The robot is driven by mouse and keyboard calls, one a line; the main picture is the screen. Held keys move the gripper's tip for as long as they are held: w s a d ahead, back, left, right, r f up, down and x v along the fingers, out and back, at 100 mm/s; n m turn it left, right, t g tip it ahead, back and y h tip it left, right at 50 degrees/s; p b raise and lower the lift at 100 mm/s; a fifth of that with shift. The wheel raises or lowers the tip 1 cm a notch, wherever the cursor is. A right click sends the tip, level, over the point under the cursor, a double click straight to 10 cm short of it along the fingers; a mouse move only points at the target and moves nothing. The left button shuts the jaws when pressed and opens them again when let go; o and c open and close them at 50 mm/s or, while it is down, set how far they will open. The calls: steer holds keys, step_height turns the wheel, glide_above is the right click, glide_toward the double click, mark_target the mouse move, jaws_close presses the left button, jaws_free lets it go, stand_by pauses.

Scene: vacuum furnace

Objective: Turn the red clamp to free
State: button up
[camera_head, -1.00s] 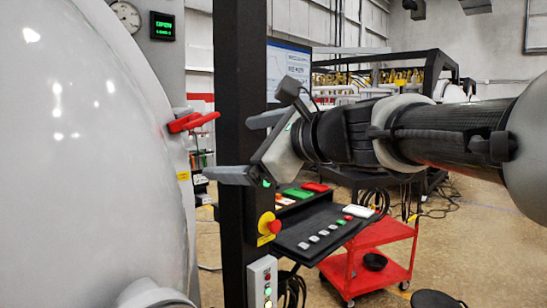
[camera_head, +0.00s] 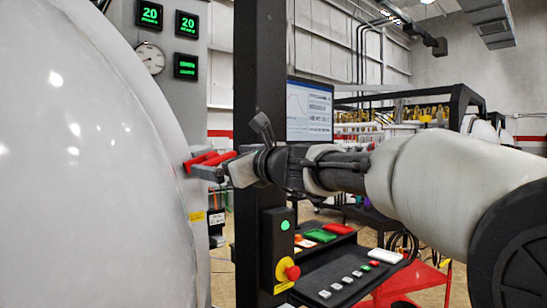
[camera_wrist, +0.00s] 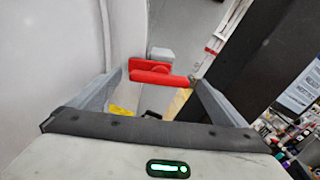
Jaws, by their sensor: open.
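The red clamp (camera_head: 207,159) sits on the right edge of the big white furnace door, its handle sticking out to the right. My gripper (camera_head: 212,170) is right at the clamp and overlaps it in this view. In the wrist view the clamp (camera_wrist: 160,72) shows a red bar lying lengthwise across the gap between my fingertips. My gripper (camera_wrist: 157,80) is open, one finger near each end of the bar. I cannot tell whether either finger touches it. The clamp's grey mount shows behind it.
A dark upright post (camera_head: 260,90) stands just behind my wrist. It carries a yellow box with a red emergency button (camera_head: 290,271). A sloped control panel (camera_head: 350,275) lies below my arm. The white furnace door (camera_head: 80,170) fills the left side.

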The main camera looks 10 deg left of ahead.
steer(key=shift+x, duration=1.4)
steer(key=c, duration=1)
steer(key=shift+c, duration=0.2)
